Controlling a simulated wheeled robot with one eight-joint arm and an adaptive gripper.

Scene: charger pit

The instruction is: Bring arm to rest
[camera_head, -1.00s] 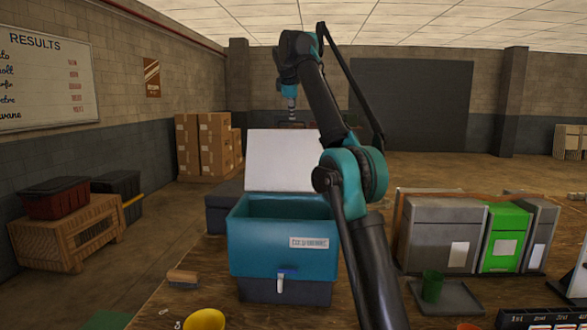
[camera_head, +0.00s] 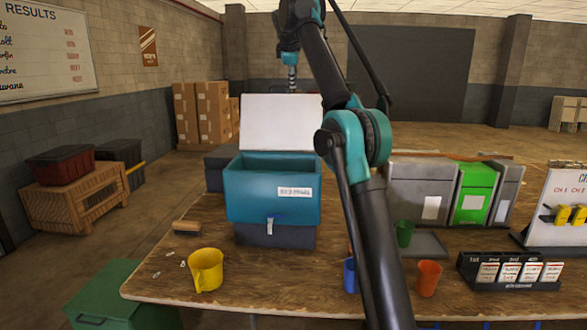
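My dark and teal arm rises from the bottom right of centre, bends at a teal elbow and runs up out of the top of the picture. Its far end hangs down behind the open white lid (camera_head: 281,122) of the teal cooler box (camera_head: 271,194). The wrist end above my gripper (camera_head: 292,84) shows just over the lid's top edge. The fingers are hidden behind the lid, so I cannot see whether they are open or shut or hold anything.
On the wooden table (camera_head: 225,297) are a yellow mug (camera_head: 206,270), brush (camera_head: 187,228), blue cup (camera_head: 349,275), orange cup (camera_head: 429,278), green cup (camera_head: 404,233) on a tray, grey and green bins (camera_head: 474,193), a place-card rack (camera_head: 511,271) and a white board (camera_head: 562,205).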

